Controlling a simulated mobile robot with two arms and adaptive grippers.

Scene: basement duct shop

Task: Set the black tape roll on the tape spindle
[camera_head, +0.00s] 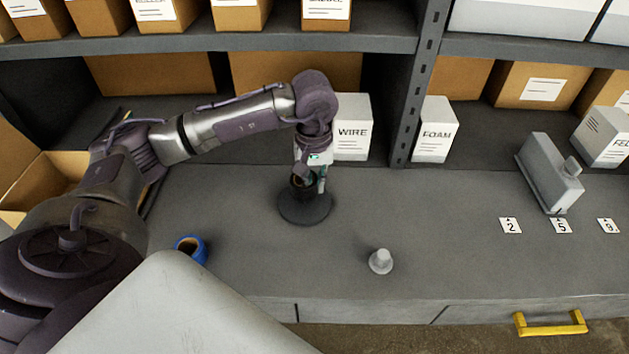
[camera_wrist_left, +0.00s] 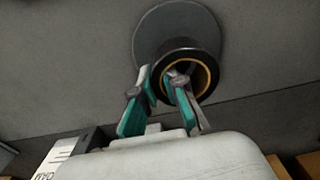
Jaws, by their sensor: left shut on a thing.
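The black tape roll (camera_head: 300,190) has a yellow-brown core and also shows in the left wrist view (camera_wrist_left: 178,47). My left gripper (camera_head: 311,178) is shut on its wall. In the wrist view one teal finger (camera_wrist_left: 165,85) reaches into the core and the other stays outside. The roll is over a flat dark round base (camera_head: 305,211), which looks like the tape spindle's and also shows in the wrist view (camera_wrist_left: 165,22). I see no post, and cannot tell whether the roll rests on the base or hangs above it. My right gripper is not in view.
A blue tape roll (camera_head: 191,248) lies left on the bench. A small grey peg-like piece (camera_head: 381,261) stands at the front. WIRE (camera_head: 352,128) and FOAM (camera_head: 434,130) boxes stand behind. A grey device (camera_head: 549,172) and number cards (camera_head: 511,226) are right. The bench's centre-right is clear.

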